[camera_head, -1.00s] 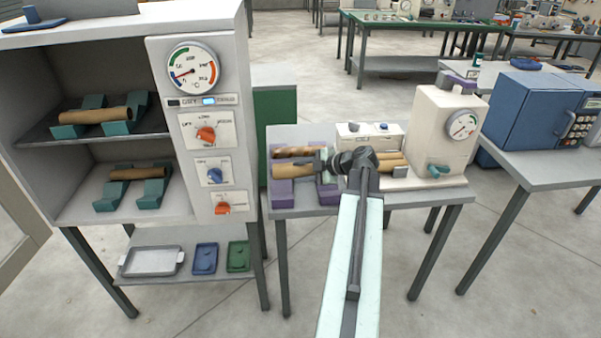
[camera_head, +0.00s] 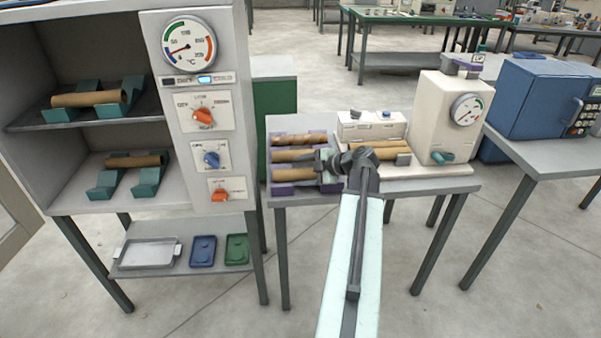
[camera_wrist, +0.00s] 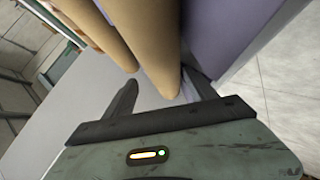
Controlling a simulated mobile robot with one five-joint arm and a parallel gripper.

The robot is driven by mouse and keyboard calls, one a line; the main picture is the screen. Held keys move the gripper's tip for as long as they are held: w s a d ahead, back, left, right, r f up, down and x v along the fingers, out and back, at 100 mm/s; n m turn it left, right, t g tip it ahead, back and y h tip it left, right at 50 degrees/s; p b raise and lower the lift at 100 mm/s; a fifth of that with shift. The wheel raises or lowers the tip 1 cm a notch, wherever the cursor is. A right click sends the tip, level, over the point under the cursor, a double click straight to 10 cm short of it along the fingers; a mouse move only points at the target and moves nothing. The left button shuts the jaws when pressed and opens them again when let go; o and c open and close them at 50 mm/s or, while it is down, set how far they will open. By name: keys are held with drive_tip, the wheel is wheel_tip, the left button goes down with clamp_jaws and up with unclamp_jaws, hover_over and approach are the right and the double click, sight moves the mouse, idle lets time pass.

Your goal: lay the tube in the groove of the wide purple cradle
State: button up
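The wide purple cradle (camera_head: 281,189) stands on the left of the grey table. It holds a dark-ended tube at the back, a tan tube (camera_head: 293,156) in the middle and a tan tube (camera_head: 294,174) at the front. My gripper (camera_head: 322,165) is at the right end of the front tubes and hides part of the cradle. In the wrist view, a tan tube (camera_wrist: 153,35) runs between my parted fingers, with a gap at the left finger. Purple cradle wall (camera_wrist: 215,35) shows beside it on the right. The tube's seating underneath is hidden.
The cream winder (camera_head: 440,110) with a dial stands right of the cradle, with tan rods (camera_head: 378,149) on its base. A grey cabinet (camera_head: 240,100) at left holds tubes on teal cradles (camera_head: 148,182). A blue machine (camera_head: 535,100) sits on the right table.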

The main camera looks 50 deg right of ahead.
drive_tip(key=p+v, duration=0.4)
drive_tip(key=v, duration=0.3)
drive_tip(key=shift+s+r, duration=0.1)
drive_tip(key=shift+r, duration=0.15)
drive_tip(key=shift+s, duration=0.2)
wheel_tip(320, 180, up, 7)
drive_tip(key=p, duration=0.7)
